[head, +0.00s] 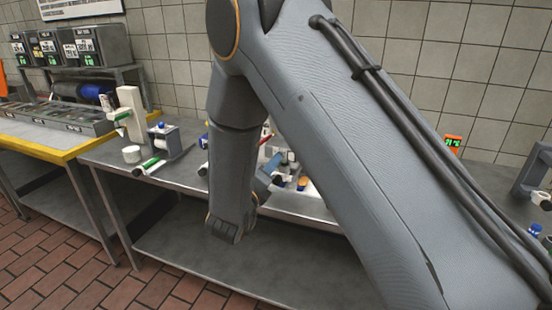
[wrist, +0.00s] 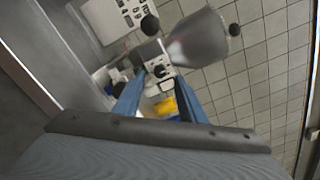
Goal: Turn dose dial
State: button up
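A small dark round knob (wrist: 160,71) sits on a pale plate in the wrist view, and it looks like the dose dial, though it is too small to be sure. My gripper (wrist: 160,82) has its two blue fingers apart, with nothing seen between the tips. The knob appears just beyond and between the fingertips; I cannot tell the gap to it. In the head view my own arm hides most of this spot, and only parts of the blue fingers (head: 281,171) show by the bench.
In the head view a white-and-grey dispenser (head: 132,115) stands on the left of the steel bench (head: 108,155).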

jog(key=p+x, duration=0.1)
jog(key=x, duration=0.3)
jog(key=shift+w, duration=0.25)
grip_shut()
